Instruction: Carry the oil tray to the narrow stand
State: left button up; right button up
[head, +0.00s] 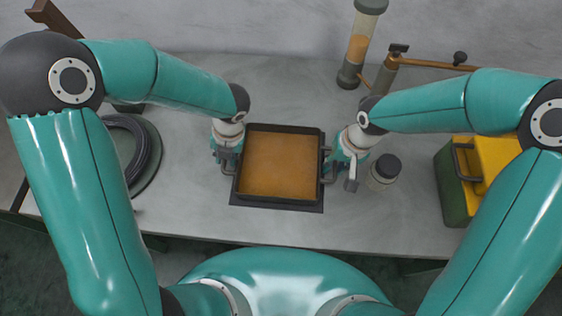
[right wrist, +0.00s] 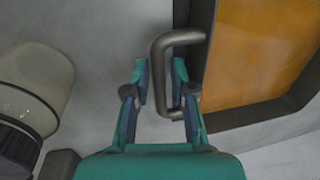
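The oil tray (head: 321,140) is a dark square pan filled with amber oil, with a grey handle on each side. It lies level over a dark flat square (head: 275,202) on the grey workbench. My left gripper (head: 226,162) is at the tray's left handle; its fingers are too hidden to tell their state. My right gripper (head: 338,170) is at the right handle. In the right wrist view, the right gripper (right wrist: 161,80) has its fingers on either side of the handle bar (right wrist: 159,62), apparently with a gap. I cannot pick out a narrow stand.
A pale jar with a black lid (head: 384,170) stands close right of my right gripper. A green-and-yellow case (head: 452,187) is further right, a black hose coil (head: 142,150) left. An oil cylinder (head: 358,48) and a brown pipe (head: 430,64) are behind. The bench front is clear.

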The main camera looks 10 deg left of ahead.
pick_arm(q)
grip_shut()
pick_arm(e)
grip_shut()
pick_arm(q)
jog(key=shift+r, duration=0.2)
pick_arm(e)
jog(key=shift+r, duration=0.15)
